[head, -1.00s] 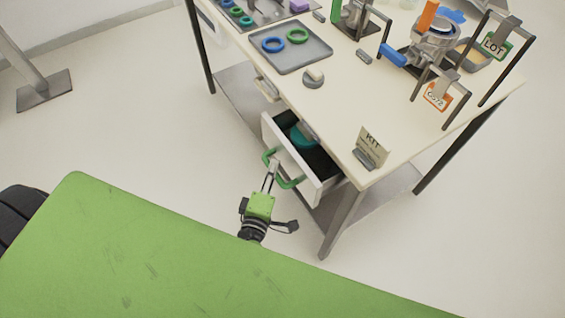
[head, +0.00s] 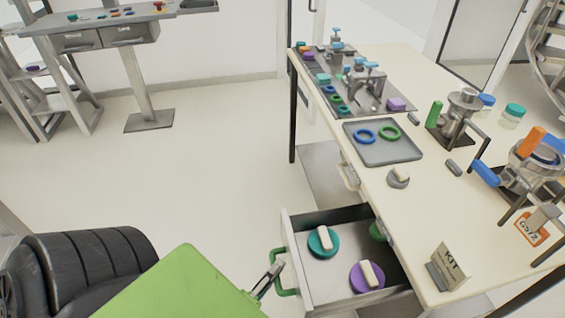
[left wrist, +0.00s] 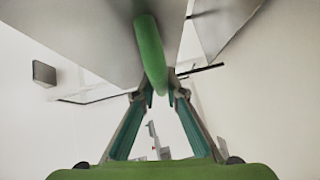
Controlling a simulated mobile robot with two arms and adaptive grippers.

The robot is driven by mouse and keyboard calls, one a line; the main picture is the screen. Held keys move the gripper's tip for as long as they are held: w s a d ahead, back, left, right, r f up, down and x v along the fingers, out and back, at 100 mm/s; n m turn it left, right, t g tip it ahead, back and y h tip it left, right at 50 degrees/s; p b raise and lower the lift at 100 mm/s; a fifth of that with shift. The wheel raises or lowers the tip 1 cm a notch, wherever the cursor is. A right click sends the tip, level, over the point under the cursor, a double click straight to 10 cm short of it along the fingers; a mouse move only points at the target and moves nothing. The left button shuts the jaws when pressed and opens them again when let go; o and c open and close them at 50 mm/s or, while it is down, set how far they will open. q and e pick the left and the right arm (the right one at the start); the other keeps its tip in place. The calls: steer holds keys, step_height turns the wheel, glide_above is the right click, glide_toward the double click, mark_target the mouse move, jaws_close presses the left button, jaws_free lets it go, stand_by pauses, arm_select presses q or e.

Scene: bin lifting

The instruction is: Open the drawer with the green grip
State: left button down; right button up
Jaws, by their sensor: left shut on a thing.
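The drawer (head: 296,262) under the near side of the table is pulled out, with its inside open to view. Its green grip (head: 284,291) is on the drawer's front and also shows in the left wrist view (left wrist: 150,52). My left gripper (head: 276,268) is shut on this grip; in the left wrist view its fingertips (left wrist: 164,97) close around the lower end of the green bar. In the drawer lie a teal round piece (head: 323,241), a purple round piece (head: 367,276) and a green piece (head: 378,231) partly hidden by the table edge. My right gripper is not seen.
The table (head: 425,207) carries a grey tray (head: 383,153) with rings, a KIT sign (head: 450,265) and several metal devices. A second drawer handle (head: 349,176) is farther along. Open floor (head: 215,185) lies left of the drawer.

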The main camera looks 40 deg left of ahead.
arm_select(q)
steer(key=c, duration=2)
jaws_free()
steer(key=shift+c, duration=0.2)
steer(key=shift+s, duration=0.1)
steer(key=s+d+r, duration=0.1)
steer(key=s, duration=1)
steer(key=shift+s+d+r, duration=0.3)
steer(key=shift+s, duration=0.05)
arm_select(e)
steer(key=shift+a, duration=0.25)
